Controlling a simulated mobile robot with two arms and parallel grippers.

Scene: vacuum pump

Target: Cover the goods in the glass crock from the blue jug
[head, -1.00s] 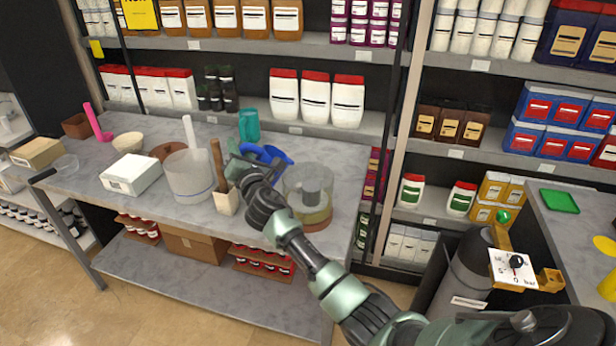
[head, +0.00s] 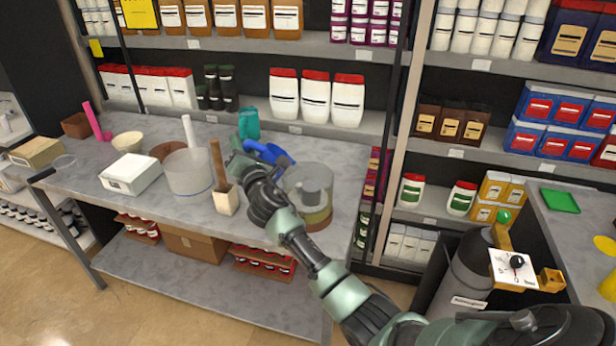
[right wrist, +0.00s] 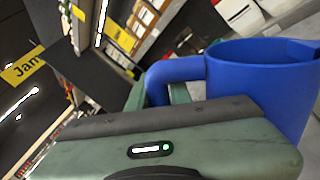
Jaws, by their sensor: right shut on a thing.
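The blue jug (head: 271,154) is at my right gripper (head: 246,152), which is shut on its handle. In the right wrist view the jug (right wrist: 262,85) fills the right side, with its handle between the fingers (right wrist: 165,92). In the head view the jug is partly behind my right arm, close to the rim of the glass crock. The glass crock (head: 320,207) stands on the grey bench, clear-walled. It holds layered yellowish and reddish-brown goods with a grey block on top. The jug's contents are hidden. My left gripper is not in view.
Shelves rise behind.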

